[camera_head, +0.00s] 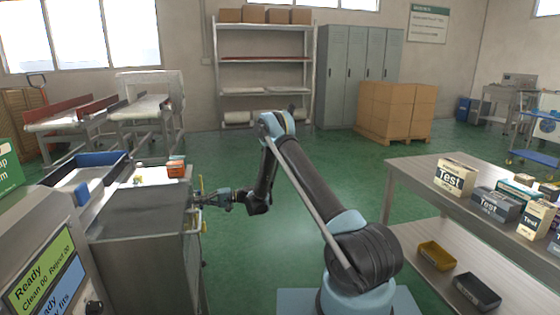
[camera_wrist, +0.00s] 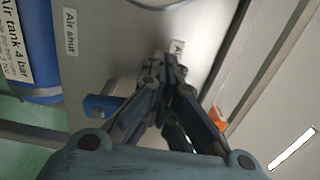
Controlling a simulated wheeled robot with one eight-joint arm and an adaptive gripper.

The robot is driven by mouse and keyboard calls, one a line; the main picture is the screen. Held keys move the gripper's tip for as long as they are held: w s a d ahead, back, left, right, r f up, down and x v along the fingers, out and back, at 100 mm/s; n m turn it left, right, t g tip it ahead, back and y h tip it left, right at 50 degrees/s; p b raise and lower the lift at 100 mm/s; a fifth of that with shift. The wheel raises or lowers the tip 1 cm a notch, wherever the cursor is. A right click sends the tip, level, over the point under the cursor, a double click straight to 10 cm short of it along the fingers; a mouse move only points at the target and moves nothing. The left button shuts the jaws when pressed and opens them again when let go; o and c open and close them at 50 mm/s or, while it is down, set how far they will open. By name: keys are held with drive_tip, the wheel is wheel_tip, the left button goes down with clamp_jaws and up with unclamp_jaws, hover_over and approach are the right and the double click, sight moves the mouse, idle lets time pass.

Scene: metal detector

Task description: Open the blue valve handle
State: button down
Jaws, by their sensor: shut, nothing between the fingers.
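In the wrist view, a small blue handle (camera_wrist: 103,105) sticks out from a grey panel (camera_wrist: 112,55), just left of my gripper. I take it to be the blue valve handle; its mounting is partly hidden by my fingers. A label reading "Air shut" (camera_wrist: 70,32) is on the panel above it. My gripper (camera_wrist: 165,62) is shut and empty, its fingertips close to the panel and to the right of the blue handle. In the head view my gripper (camera_head: 222,201) is at the right side of the metal cabinet (camera_head: 145,255); the handle cannot be made out there.
A blue air tank (camera_wrist: 36,45) is at the left of the wrist view. An orange part (camera_wrist: 213,117) sits right of my fingers. In the head view, a table with boxes (camera_head: 420,205) stands at right. Green floor (camera_head: 250,255) between cabinet and table is clear.

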idle(0.4)
drive_tip(key=d, duration=0.9)
drive_tip(key=shift+w, duration=0.15)
idle(0.8)
drive_tip(key=shift+d+r, duration=0.1)
drive_tip(key=shift+d, duration=0.05)
drive_tip(key=s+d+r+t+h, duration=0.1)
drive_tip(key=d+r+h, duration=0.1)
drive_tip(key=d+r, duration=0.35)
drive_tip(key=s+d+r+t+h, duration=0.1)
drive_tip(key=d+r+t+h, duration=0.15)
drive_tip(key=r, duration=0.55)
drive_tip(key=s+d+r+m+t+h, duration=0.1)
drive_tip(key=s+d+r+h, duration=0.1)
drive_tip(key=s+d+r, duration=0.4)
drive_tip(key=s+d+r+h, duration=0.2)
drive_tip(key=s+d+r, duration=0.15)
drive_tip(key=d, duration=0.35)
drive_tip(key=s+d+f+h, duration=0.2)
drive_tip(key=s+d+h, duration=0.1)
drive_tip(key=s+d, duration=0.6)
drive_tip(key=s+d+f+m+t+h, duration=0.1)
drive_tip(key=s+d+f+h, duration=0.2)
drive_tip(key=s+d, duration=0.6)
drive_tip(key=s+d+f+t+h, duration=0.1)
drive_tip(key=s+d+f+h, duration=0.2)
drive_tip(key=s+d, duration=0.6)
drive_tip(key=s, duration=0.5)
drive_tip(key=shift+d, duration=0.15)
